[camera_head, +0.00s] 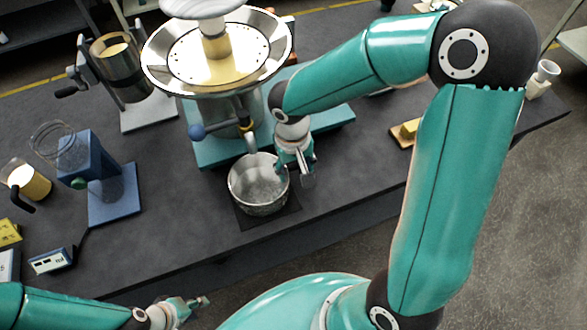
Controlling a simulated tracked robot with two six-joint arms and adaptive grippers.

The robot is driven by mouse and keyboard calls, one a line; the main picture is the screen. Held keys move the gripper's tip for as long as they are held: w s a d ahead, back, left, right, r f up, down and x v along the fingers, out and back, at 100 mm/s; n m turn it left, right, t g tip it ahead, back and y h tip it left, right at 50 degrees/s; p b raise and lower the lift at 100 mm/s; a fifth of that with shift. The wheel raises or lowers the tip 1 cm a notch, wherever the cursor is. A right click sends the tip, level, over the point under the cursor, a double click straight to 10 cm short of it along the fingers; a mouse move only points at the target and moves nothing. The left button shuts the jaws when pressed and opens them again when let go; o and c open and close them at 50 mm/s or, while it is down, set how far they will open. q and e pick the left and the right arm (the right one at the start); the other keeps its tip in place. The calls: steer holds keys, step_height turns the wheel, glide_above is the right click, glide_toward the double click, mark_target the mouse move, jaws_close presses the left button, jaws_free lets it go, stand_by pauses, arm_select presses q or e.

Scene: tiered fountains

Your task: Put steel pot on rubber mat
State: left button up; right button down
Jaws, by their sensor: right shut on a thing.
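The steel pot (259,207) is a round, shiny, open-topped vessel near the table's front edge. It is upright, below the tap of the tiered fountain. The black rubber mat (288,221) shows around the pot's front and right side; the pot covers most of the mat. I cannot tell whether the pot touches the mat or is held just above it. My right gripper (292,176) is shut on the pot's right rim. My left gripper (194,304) is low in the view, off the table's front edge and far from the pot; its fingers are too small to read.
The tiered fountain (165,62) on a teal base stands right behind the pot. A blue stand (112,200) and a jug (28,182) are at left. A board with a yellow block (408,130) is at right. The front edge lies close below the mat.

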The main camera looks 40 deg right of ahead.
steer(key=shift+f, duration=0.25)
steer(key=shift+f, duration=0.2)
steer(key=shift+c, duration=1.6)
jaws_free()
steer(key=shift+r, duration=0.1)
steer(key=shift+r, duration=0.2)
step_height(320, 180, up, 12)
steer(key=p, duration=0.1)
steer(key=shift+a, duration=0.35)
